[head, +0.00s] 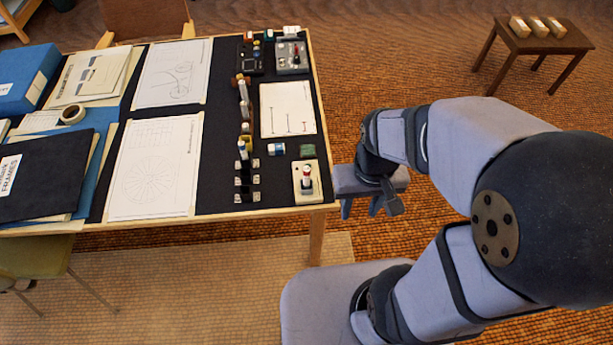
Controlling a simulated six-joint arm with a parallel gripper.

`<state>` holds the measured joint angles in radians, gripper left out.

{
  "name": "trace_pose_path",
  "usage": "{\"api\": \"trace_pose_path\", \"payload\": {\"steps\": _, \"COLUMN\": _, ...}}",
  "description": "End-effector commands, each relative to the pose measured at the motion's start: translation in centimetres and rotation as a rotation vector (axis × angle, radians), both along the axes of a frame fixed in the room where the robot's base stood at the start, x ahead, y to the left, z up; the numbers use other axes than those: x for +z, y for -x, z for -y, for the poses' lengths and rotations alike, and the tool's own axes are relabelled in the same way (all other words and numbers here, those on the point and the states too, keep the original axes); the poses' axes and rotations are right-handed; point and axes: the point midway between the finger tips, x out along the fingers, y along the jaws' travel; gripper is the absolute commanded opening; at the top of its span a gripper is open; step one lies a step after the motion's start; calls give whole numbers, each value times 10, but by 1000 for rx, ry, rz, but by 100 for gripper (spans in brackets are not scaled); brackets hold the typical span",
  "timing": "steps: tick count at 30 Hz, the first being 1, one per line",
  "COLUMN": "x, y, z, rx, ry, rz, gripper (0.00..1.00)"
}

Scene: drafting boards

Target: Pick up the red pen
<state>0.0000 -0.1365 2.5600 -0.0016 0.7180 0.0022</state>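A small upright red-and-white piece (307,172), which may be the red pen, stands in a cream block (313,190) at the near right corner of the dark table mat. Another small red upright piece (296,51) stands on a grey block at the far right corner. I cannot tell for sure which is the pen. My gripper (361,208) hangs beyond the table's right edge, right of the cream block and apart from it. Its fingers point down and stand apart, with nothing seen between them.
A row of small holders (245,130) runs along the mat, beside drawing sheets (155,170). A blue-and-white roll (276,149) and a green block (307,151) lie near the cream block. Folders (45,180) cover the left side. A small wooden table (530,42) stands far right.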

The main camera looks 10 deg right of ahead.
Motion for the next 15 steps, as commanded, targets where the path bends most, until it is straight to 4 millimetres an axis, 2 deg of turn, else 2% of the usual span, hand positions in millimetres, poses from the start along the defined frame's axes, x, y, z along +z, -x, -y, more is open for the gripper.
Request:
{"api": "trace_pose_path", "payload": {"steps": 7, "x": -5, "y": 1, "z": -5, "rx": 24, "ry": 0, "rz": -6, "gripper": 38}}
{"api": "trace_pose_path", "payload": {"steps": 13, "x": -39, "y": 21, "z": -20, "rx": 100, "ry": 7, "rz": -130, "gripper": 38}}
{"api": "trace_pose_path", "payload": {"steps": 15, "x": -52, "y": 19, "z": -27, "rx": 133, "ry": 11, "rz": -170, "gripper": 38}}
